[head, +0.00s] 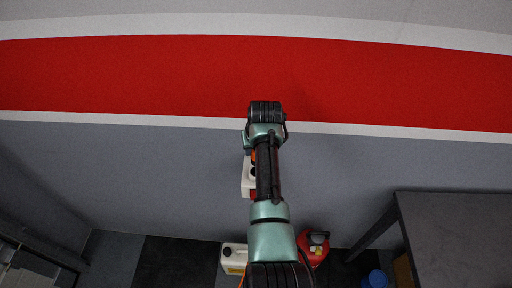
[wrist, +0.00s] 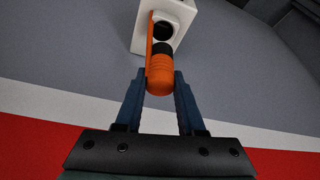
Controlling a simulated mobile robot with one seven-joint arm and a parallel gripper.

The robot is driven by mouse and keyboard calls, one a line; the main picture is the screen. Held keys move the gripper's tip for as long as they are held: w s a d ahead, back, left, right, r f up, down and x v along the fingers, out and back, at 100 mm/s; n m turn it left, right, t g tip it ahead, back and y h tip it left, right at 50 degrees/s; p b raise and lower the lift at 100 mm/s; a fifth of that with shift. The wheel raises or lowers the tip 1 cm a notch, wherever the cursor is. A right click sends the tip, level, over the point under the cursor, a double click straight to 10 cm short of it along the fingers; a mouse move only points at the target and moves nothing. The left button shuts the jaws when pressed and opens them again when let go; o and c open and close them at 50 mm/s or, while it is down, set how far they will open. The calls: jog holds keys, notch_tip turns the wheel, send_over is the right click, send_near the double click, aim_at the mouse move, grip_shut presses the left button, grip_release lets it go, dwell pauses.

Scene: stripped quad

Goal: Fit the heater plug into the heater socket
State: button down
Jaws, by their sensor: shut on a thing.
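The heater plug (wrist: 160,80) is an orange cylinder with a dark ribbed collar at its far end. My gripper (wrist: 161,76) is shut on it, with one blue finger on each side. Beyond it in the wrist view is a white box (wrist: 180,18) with a round black opening, which looks like the heater socket (wrist: 163,31). The plug's collar points at this opening; I cannot tell whether they touch. An orange strip runs beside the opening and plug. In the head view the white box (head: 246,181) shows against the wall, partly hidden by my arm.
A white container (head: 234,258) and a red canister (head: 314,247) stand on the floor by the wall. A dark table (head: 450,230) fills the lower right, with a blue object (head: 376,279) beside it. The wall around the white box is clear.

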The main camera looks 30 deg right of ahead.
jog(key=shift+f+b, duration=1.1)
jog(key=shift+f, duration=0.55)
jog(key=shift+f+b, duration=1.25)
jog(key=shift+f, duration=0.5)
jog(key=shift+c, duration=2.2)
grip_release()
jog(key=b+v, duration=0.1)
jog(key=v, duration=1.2)
